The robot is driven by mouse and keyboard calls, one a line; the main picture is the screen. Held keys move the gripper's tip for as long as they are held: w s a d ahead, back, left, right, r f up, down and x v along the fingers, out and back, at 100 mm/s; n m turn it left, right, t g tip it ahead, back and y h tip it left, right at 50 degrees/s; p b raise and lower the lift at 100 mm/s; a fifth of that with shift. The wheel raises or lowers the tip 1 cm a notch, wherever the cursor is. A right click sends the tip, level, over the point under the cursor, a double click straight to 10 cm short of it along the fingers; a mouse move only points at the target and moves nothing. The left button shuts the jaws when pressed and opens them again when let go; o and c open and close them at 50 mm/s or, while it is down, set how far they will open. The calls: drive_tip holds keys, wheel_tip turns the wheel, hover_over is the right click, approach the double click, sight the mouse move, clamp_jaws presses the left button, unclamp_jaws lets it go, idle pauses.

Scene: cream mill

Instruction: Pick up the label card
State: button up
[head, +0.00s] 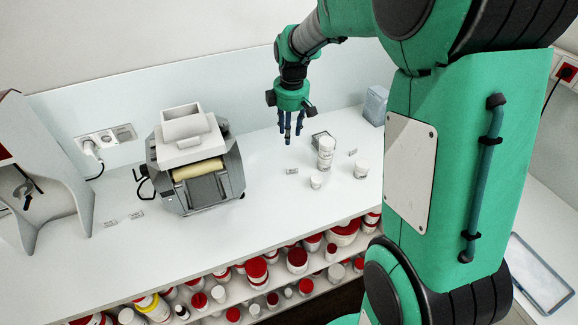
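Several small white cards that look like label cards stand on the white counter. One card (291,171) is in front of and below my gripper, and another card (352,153) is to the right behind the small white jar. Two more cards, a left one (110,224) and a right one (136,214), stand left of the mill. The print on them is too small to read. My gripper (290,137) points down above the back of the counter, with its dark fingers apart and nothing visible between them.
The grey and cream mill (196,160) stands left of my gripper. A tall white container (325,153), a small cup (316,182) and a white jar (361,170) stand to the right. Red-lidded jars (257,268) fill the shelf below. The counter's front middle is clear.

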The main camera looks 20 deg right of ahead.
drive_tip(key=w+d+f+n, duration=0.2)
drive_tip(key=w+f, duration=0.2)
drive_tip(key=f, duration=0.3)
drive_tip(key=w+d+f+n+g, duration=0.1)
drive_tip(key=w+d+f+n, duration=0.1)
drive_tip(key=f, duration=0.4)
drive_tip(key=w+d, duration=0.1)
drive_tip(key=w, duration=0.1)
drive_tip(key=shift+w+f+p, duration=0.3)
drive_tip(key=shift+f+p, duration=0.05)
drive_tip(key=shift+p, duration=0.05)
hover_over(292, 173)
drive_tip(key=shift+w+d+f+b, duration=0.1)
drive_tip(key=shift+w+f+b, duration=0.1)
drive_tip(key=shift+f, duration=1.95)
drive_tip(key=shift+w+d+f+b, duration=0.1)
drive_tip(key=shift+f+b, duration=0.05)
drive_tip(key=shift+f, duration=1.95)
drive_tip(key=shift+f, duration=0.15)
drive_tip(key=shift+f+b, duration=0.35)
drive_tip(key=shift+f, duration=2.15)
clamp_jaws()
